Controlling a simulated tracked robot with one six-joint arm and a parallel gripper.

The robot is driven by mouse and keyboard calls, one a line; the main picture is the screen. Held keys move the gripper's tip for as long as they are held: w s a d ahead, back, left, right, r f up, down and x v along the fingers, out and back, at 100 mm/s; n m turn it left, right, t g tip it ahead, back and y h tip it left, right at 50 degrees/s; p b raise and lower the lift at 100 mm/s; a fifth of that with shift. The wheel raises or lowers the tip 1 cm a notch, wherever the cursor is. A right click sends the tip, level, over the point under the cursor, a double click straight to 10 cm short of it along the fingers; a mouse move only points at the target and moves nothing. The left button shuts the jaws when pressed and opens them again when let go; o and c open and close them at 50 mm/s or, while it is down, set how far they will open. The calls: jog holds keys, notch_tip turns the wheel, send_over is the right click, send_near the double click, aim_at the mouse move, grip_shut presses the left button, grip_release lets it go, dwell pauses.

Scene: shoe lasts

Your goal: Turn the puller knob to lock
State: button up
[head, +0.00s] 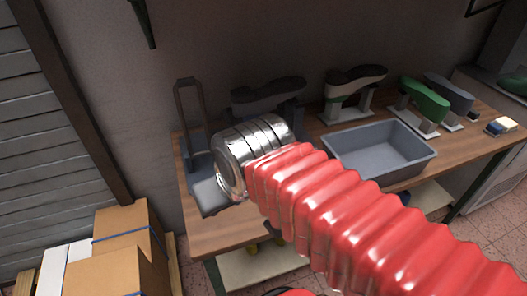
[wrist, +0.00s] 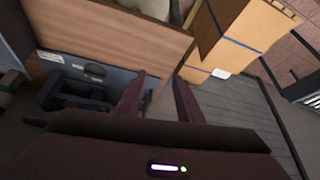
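The puller seems to be the device at the left end of the bench in the head view: a dark upright loop frame (head: 178,105) with a grey base (head: 208,194). My metal wrist hides part of it. In the wrist view, a blue-grey body (wrist: 112,78) with dark bars (wrist: 72,98) lies left of the fingers and seems to be the same device. I cannot make out its knob clearly. My gripper (wrist: 159,82) shows two dark red fingers spread apart with nothing visible between them. In the head view, my wrist covers the gripper.
The wooden bench (head: 225,233) carries an empty grey tray (head: 408,177) and several shoe lasts on stands, one of them green (head: 425,99). Cardboard boxes (head: 112,272) stand at the lower left, and also show in the wrist view (wrist: 235,40). A wall runs behind the bench.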

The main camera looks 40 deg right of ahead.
jog(key=w+d+r+m+g, duration=0.3)
jog(key=w+d+m, duration=0.8)
jog(key=w, duration=0.5)
jog(key=w+d+f+m+g, duration=0.1)
jog(key=w+d+f+m, duration=0.3)
jog(key=d, duration=0.3)
jog(key=w+d+f+m+g, duration=0.1)
jog(key=w+d+f+m, duration=0.3)
jog(key=d, duration=0.4)
jog(key=shift+w+m, duration=0.5)
jog(key=shift+m, duration=0.1)
notch_tip(320, 180, down, 14)
jog(key=shift+r, duration=0.15)
jog(key=shift+c, duration=0.4)
